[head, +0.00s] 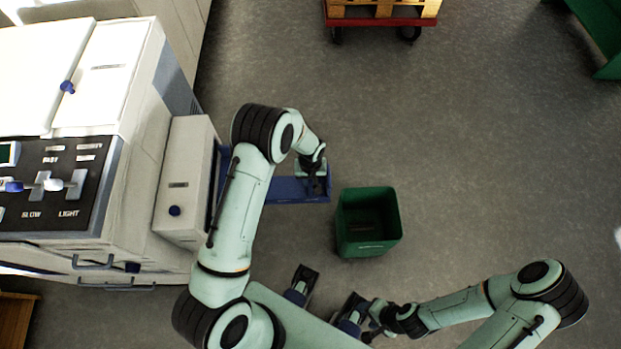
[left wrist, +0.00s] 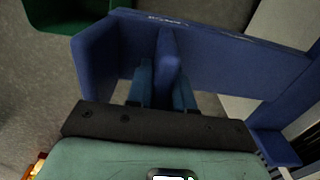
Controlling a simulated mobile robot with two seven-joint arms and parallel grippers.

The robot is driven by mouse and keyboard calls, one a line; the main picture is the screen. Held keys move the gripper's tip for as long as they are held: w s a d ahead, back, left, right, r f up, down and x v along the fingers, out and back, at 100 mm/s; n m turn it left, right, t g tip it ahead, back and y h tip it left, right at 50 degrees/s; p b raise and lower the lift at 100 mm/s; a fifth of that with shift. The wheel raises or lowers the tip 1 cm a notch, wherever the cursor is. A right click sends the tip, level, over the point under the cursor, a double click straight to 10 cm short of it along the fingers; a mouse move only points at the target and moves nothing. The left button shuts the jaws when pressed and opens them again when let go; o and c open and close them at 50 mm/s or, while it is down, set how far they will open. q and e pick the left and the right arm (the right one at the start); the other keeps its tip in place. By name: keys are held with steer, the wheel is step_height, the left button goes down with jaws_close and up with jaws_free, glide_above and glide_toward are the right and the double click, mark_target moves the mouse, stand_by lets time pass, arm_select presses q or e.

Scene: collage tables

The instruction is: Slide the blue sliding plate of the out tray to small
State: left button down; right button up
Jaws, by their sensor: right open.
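The blue out tray (head: 290,189) sticks out to the right from the white machine, low over the floor. Its blue wall also shows in the left wrist view (left wrist: 235,60). The blue sliding plate (left wrist: 167,62) stands upright in the tray, near the end wall on the left of that view. My left gripper (head: 316,186) reaches down at the tray's outer end. In the left wrist view its two fingers (left wrist: 163,92) lie on either side of the plate, with no clear gap, and look shut on it. My right gripper (head: 372,334) is open, low in the head view, away from the tray.
A green bin (head: 368,222) stands on the floor just right of the tray. The white machine (head: 185,180) with its control panel (head: 55,185) fills the left side. A red cart (head: 380,20) stands at the top. The floor on the right is clear.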

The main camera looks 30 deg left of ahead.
arm_select(q)
steer(key=s+a, duration=0.1)
steer(key=a, duration=0.1)
steer(key=s+a, duration=0.2)
steer(key=a, duration=0.1)
steer(key=s+a+b, duration=0.1)
steer(key=a, duration=0.1)
steer(key=shift+s+a, duration=0.35)
steer(key=c, duration=1.1)
jaws_free()
steer(key=shift+r, duration=0.1)
step_height(320, 180, up, 13)
steer(key=shift+r+p, duration=0.1)
steer(key=shift+p, duration=0.5)
